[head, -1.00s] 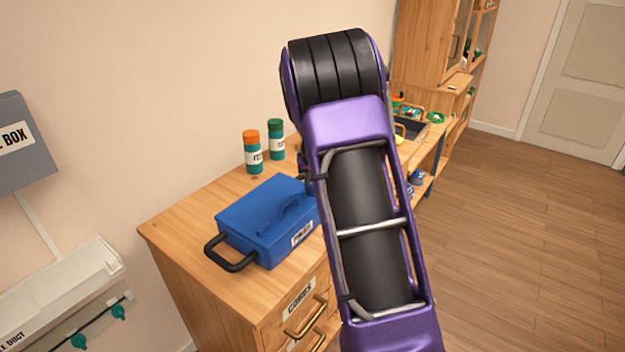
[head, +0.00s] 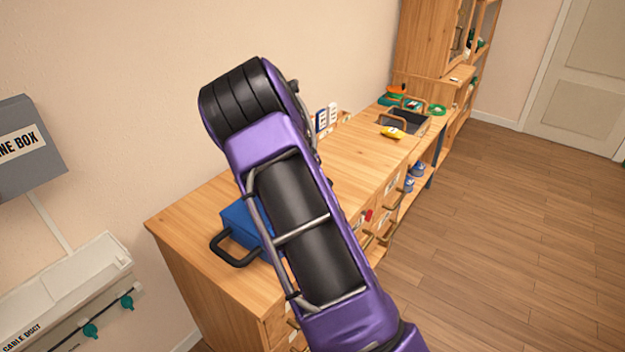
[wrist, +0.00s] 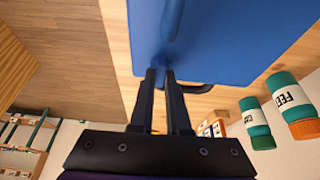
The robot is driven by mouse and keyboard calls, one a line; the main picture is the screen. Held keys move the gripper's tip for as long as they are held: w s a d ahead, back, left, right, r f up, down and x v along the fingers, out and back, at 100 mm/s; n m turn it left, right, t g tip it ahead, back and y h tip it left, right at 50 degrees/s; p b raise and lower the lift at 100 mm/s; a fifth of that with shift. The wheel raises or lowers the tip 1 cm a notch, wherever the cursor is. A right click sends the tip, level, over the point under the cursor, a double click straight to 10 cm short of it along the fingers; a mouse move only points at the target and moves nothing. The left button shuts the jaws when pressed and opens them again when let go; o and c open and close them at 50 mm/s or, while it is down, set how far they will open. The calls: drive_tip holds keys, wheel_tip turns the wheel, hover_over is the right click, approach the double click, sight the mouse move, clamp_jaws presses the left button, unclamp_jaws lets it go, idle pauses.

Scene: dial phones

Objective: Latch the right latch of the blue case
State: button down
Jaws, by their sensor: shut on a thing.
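The blue case (head: 238,223) sits on the wooden counter in the head view, mostly hidden by my arm; its black loop handle (head: 226,253) sticks out at the near left. In the wrist view the blue case (wrist: 230,38) fills the top, with a raised blue strip (wrist: 172,22) running to my fingertips. My gripper (wrist: 160,73) has its fingers close together at the case, shut on a blue part there. I cannot tell if that part is the right latch. A dark loop (wrist: 200,89) shows beside the fingers. In the head view my gripper is hidden behind my arm.
Two bottles stand beside the case, one orange-capped (wrist: 294,105) and one green-capped (wrist: 256,124). A grey box (head: 28,148) hangs on the left wall above a white cable duct (head: 75,295). The counter (head: 350,165) right of my arm is largely clear.

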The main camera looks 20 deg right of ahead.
idle(0.3)
drive_tip(key=c, duration=0.9)
unclamp_jaws()
drive_tip(key=v, duration=1.7)
drive_tip(key=shift+w+r, duration=0.1)
drive_tip(key=shift+r, duration=0.2)
